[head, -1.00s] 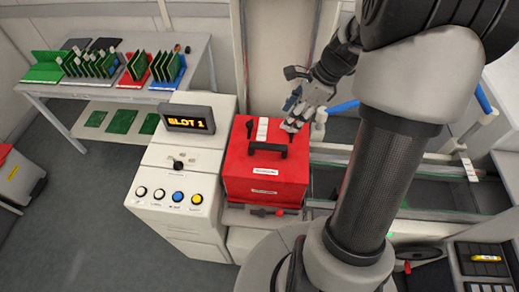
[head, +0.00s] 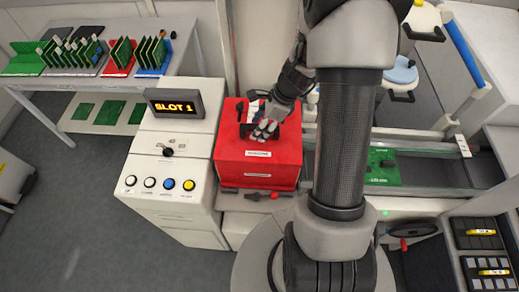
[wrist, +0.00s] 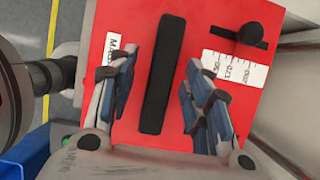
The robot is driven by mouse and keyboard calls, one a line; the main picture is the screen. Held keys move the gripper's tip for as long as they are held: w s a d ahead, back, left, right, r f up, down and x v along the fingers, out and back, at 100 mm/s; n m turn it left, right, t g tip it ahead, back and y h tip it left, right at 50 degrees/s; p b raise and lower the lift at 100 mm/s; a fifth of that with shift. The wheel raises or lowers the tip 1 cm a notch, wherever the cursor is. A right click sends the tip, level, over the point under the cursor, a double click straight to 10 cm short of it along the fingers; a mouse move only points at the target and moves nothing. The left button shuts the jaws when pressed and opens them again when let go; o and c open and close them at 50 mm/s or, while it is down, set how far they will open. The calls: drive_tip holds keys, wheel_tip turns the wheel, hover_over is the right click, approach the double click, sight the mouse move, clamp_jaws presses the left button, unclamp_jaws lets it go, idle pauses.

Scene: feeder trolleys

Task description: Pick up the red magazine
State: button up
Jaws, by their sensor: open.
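The red magazine (head: 258,160) is a red box with white labels, standing next to the white control cabinet in the head view. Its red top fills much of the wrist view (wrist: 150,30). A black bar handle (wrist: 163,75) runs along the top. My gripper (wrist: 160,98) is open, with one blue-padded finger on each side of the handle, apart from it. In the head view my gripper (head: 265,132) is over the magazine's top and hides part of the handle. A black knob (wrist: 250,33) and a white printed label (wrist: 235,70) are also on the top.
The control cabinet (head: 167,195) with a "SLOT 1" display (head: 175,103) and several buttons stands at left. A conveyor with a green board (head: 384,165) lies at right. A table of boards (head: 120,75) is behind at left.

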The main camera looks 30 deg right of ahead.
drive_tip(key=shift+w+a+f, duration=0.15)
drive_tip(key=shift+w+f, duration=0.05)
drive_tip(key=shift+f, duration=0.4)
drive_tip(key=shift+c, duration=0.5)
clamp_jaws()
drive_tip(key=shift+w+r, duration=0.1)
drive_tip(key=shift+r, duration=0.05)
